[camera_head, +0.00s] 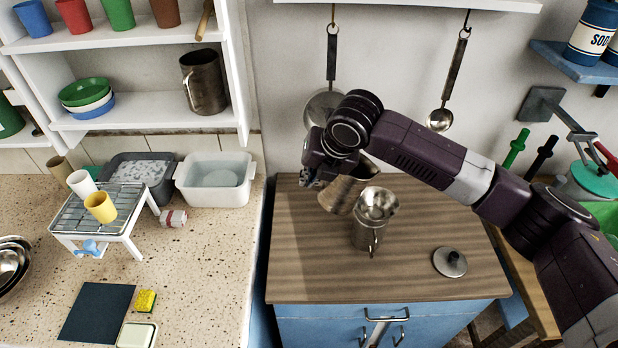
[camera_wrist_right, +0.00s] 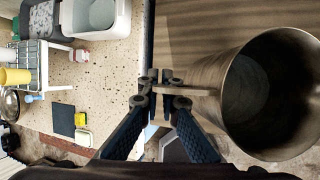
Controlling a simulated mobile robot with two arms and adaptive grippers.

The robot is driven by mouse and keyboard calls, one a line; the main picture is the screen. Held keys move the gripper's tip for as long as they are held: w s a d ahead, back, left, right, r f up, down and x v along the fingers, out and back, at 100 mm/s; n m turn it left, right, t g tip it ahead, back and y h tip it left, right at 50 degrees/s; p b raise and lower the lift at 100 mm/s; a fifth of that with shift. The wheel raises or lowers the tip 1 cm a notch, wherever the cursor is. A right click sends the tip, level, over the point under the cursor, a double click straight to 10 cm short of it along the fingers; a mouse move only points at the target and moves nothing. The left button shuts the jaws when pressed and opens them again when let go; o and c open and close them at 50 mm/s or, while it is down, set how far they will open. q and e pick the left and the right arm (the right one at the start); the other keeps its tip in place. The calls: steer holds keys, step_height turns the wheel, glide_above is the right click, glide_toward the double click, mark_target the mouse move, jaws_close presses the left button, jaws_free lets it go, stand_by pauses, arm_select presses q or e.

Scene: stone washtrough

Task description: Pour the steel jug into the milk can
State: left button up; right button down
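The steel jug (camera_head: 345,192) is a grey-brown metal vessel, seen tilted in the head view. It is just left of and behind the milk can, overlapping my arm in the picture. My right gripper (camera_head: 313,178) is at its left side. In the right wrist view my right gripper (camera_wrist_right: 162,88) is shut on the handle of the jug (camera_wrist_right: 236,120), whose wide mouth shows a dark interior; I cannot tell its contents. The milk can (camera_head: 367,234) stands upright on the wooden top, its flared metal mouth open upward. My left gripper is not in view.
A round lid (camera_head: 450,262) with a dark knob lies right of the can on the wooden cabinet top (camera_head: 310,270). The front of that top is clear. A wire rack (camera_head: 85,212) and basins (camera_head: 215,180) occupy the left counter. Ladles (camera_head: 440,118) hang behind.

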steer(key=shift+w+d+r+y, duration=0.1)
steer(key=shift+r+y, duration=0.9)
steer(key=shift+r, duration=0.05)
steer(key=shift+r, duration=0.15)
stand_by(0.3)
steer(key=shift+d+r+m+y, duration=0.15)
steer(key=shift+r+m+y, duration=0.2)
steer(key=shift+y, duration=0.35)
steer(key=shift+d, duration=0.1)
stand_by(0.4)
steer(key=shift+d+r+y, duration=0.15)
steer(key=shift+r+y, duration=0.25)
stand_by(0.6)
